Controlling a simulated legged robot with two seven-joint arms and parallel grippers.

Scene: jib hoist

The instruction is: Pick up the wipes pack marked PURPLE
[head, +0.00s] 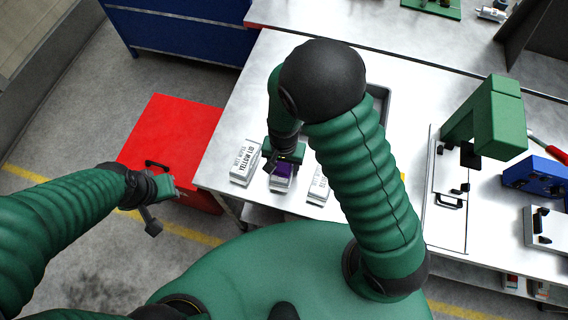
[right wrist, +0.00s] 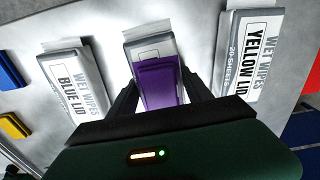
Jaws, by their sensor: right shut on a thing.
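The wipes pack with the purple lid (head: 283,172) stands on the white bench between two other packs. In the right wrist view the purple-lidded pack (right wrist: 160,82) is between the two dark fingers. My right gripper (head: 280,168) is shut on this pack, which seems to be still on the bench. The pack marked YELLOW LID (head: 245,161) is to its left in the head view; the pack marked BLUE LID (right wrist: 76,85) shows in the right wrist view.
A red cabinet (head: 165,140) stands left of the bench (head: 225,130). A grey tray (head: 381,100) lies partly behind my right arm. A green machine (head: 490,115) and a blue box (head: 535,175) are on the right. Blue and yellow items (right wrist: 12,127) lie near the pack marked BLUE LID.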

